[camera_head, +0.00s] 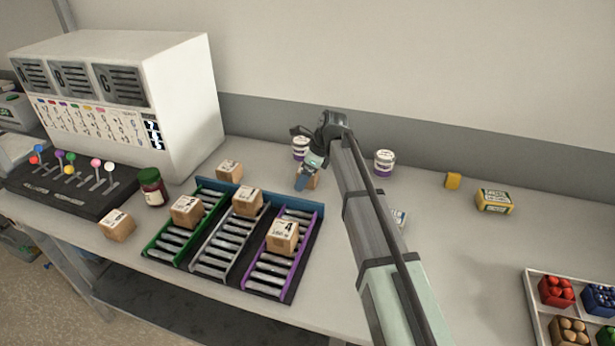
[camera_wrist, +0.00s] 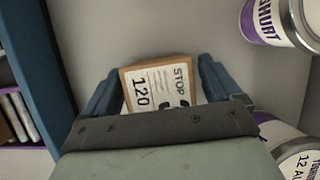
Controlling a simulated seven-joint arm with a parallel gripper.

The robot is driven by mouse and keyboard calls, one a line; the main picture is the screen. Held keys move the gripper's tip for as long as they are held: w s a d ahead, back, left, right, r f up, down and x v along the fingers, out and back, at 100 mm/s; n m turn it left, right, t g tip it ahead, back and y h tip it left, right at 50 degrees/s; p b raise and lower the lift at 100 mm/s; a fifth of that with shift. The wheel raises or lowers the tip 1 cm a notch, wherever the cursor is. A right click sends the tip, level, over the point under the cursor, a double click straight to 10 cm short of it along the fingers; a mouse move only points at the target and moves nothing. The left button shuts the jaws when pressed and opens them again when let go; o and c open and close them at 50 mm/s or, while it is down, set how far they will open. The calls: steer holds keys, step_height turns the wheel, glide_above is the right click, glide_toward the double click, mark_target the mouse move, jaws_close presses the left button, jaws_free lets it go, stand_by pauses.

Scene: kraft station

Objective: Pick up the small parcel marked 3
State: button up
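A small cardboard parcel (camera_wrist: 157,84) shows in the wrist view between my gripper's blue fingers. Its white label reads "STOP" and "120"; a large digit is partly hidden by the gripper body, so I cannot read it fully. In the head view this parcel (camera_head: 313,181) stands on the table behind the rack, partly covered by a finger. My gripper (camera_wrist: 158,82) is open, one finger on each side of the parcel, with narrow gaps visible near the tips. In the head view my gripper (camera_head: 307,172) points down at the parcel.
Yoghurt tubs stand close by, one behind the gripper (camera_head: 300,147) and one to its right (camera_head: 384,162). The lane rack (camera_head: 321,213) holds several parcels, one marked 4 (camera_head: 283,237). A produce tray (camera_head: 534,305) is at the right. The table's right middle is mostly clear.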

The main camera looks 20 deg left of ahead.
steer(key=c, duration=1)
steer(key=shift+r, duration=0.15)
